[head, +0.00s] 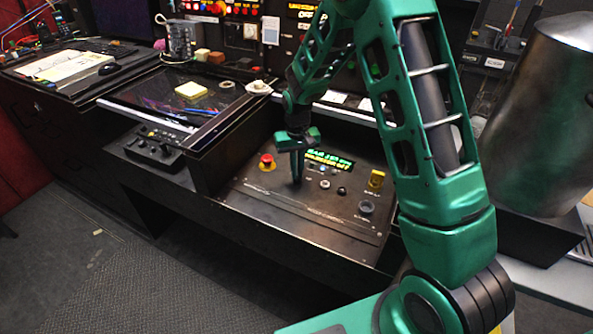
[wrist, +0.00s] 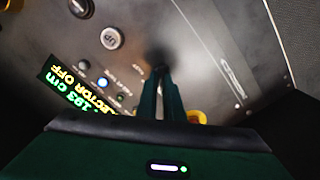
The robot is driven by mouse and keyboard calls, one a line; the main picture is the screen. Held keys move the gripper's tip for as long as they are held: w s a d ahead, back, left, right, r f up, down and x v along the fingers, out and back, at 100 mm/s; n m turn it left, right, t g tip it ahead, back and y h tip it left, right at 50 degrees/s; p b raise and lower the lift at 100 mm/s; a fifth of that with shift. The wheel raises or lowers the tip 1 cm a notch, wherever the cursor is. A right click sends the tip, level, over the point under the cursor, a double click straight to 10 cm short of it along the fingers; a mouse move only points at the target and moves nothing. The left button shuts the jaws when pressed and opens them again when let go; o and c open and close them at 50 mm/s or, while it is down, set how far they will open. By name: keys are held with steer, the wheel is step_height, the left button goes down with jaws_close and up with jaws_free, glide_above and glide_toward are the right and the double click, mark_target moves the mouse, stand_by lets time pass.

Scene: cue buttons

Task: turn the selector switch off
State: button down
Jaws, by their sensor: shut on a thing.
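The selector switch (wrist: 158,55) shows in the wrist view as a dark, blurred shape at my fingertips; its handle is mostly hidden and its angle cannot be read. My gripper (wrist: 161,74) is shut on it, its two green fingers close together. In the head view my gripper (head: 297,180) points straight down at the black sloped control panel (head: 260,205), hiding the switch. The panel's display (head: 329,160) is lit; in the wrist view the display (wrist: 76,88) reads "193 cm" and "SELECTOR OFF" in green and yellow.
A red emergency button (head: 267,162) with a yellow base stands just left of my gripper. A metal drum stands far right.

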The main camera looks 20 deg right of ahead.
steer(key=shift+n, duration=0.5)
steer(key=c, duration=1.9)
jaws_free()
steer(key=shift+r, duration=0.15)
step_height(320, 180, up, 10)
steer(key=shift+r, duration=0.25)
